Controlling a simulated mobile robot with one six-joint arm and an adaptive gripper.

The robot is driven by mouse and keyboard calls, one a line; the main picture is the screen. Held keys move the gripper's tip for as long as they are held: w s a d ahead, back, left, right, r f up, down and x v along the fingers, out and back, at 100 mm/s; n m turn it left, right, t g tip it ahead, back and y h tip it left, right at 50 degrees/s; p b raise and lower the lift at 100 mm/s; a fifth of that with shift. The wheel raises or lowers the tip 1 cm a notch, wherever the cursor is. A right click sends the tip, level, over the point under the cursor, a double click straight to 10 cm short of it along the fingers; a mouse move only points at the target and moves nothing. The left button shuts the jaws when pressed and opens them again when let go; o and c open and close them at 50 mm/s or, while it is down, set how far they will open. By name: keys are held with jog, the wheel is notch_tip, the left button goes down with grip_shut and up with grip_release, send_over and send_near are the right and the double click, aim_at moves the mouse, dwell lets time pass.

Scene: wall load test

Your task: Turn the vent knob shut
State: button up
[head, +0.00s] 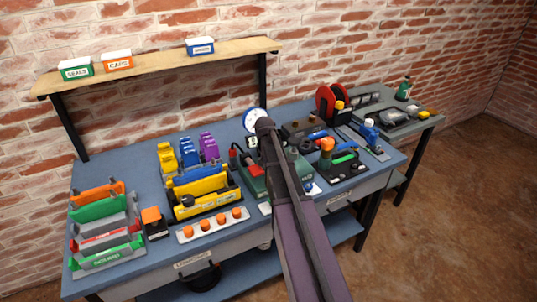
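I cannot pick out a vent knob for certain. A round white gauge (254,119) with a blue rim stands at the back middle of the blue bench, just behind the top of my arm. A dark green unit (252,180) with a red part on it sits below the gauge, and my arm covers part of this area. My arm reaches up from the bottom of the head view over the bench. My gripper's fingers do not show, so its state and what it touches are hidden.
A white strip with several orange knobs (213,224) lies at the bench's front. Coloured racks (100,220) and yellow-blue holders (203,190) fill the left. A red reel (326,102) and small tools crowd the right. A wooden shelf (160,62) holds three labelled bins.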

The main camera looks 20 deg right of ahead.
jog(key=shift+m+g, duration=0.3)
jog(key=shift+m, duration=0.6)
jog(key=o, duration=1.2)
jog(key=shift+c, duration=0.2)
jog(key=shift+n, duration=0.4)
